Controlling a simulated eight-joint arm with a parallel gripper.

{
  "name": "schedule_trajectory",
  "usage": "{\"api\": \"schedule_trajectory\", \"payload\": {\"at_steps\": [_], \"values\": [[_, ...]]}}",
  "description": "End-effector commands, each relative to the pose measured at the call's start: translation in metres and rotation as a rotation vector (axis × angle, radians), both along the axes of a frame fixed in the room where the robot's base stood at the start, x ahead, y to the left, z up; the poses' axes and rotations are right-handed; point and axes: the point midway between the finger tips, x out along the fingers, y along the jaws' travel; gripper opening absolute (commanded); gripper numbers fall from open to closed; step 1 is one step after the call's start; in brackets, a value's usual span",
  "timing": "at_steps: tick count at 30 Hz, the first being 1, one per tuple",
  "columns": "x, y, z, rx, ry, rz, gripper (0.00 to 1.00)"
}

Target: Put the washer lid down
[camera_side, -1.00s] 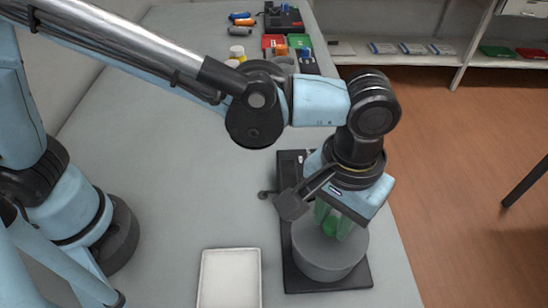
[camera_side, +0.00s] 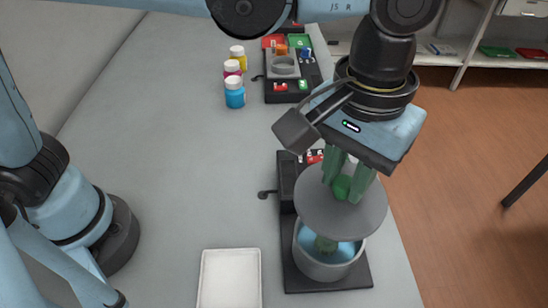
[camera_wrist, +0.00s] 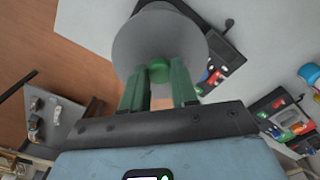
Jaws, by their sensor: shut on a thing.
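The washer lid is a grey disc (camera_side: 335,218) with a green knob on top. In the side view my gripper (camera_side: 346,185) has its green fingers shut on that knob and holds the lid above the washer. The washer is a grey round tub (camera_side: 318,262) on a dark base, with blue inside showing below the lid. The lid is lifted off the rim and looks slightly tilted. A greenish thing under the lid shows in the tub's mouth. In the wrist view the lid (camera_wrist: 160,35) lies beyond the fingers (camera_wrist: 158,85).
A white tray (camera_side: 230,280) lies left of the washer. Several capped bottles (camera_side: 235,92) stand further back, left of another dark station (camera_side: 290,92). The table's right edge runs close beside the washer. The middle of the table is clear.

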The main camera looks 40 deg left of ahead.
Motion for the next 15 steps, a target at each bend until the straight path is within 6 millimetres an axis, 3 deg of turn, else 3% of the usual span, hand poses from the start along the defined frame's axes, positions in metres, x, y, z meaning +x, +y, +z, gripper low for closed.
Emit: {"api": "schedule_trajectory", "payload": {"at_steps": [5, 15], "values": [[-0.005, 0.023, 0.003, 0.0, 0.0, 0.003, 0.0], [-0.037, 0.11, -0.024, -0.001, -0.001, 0.005, 0.0]]}}
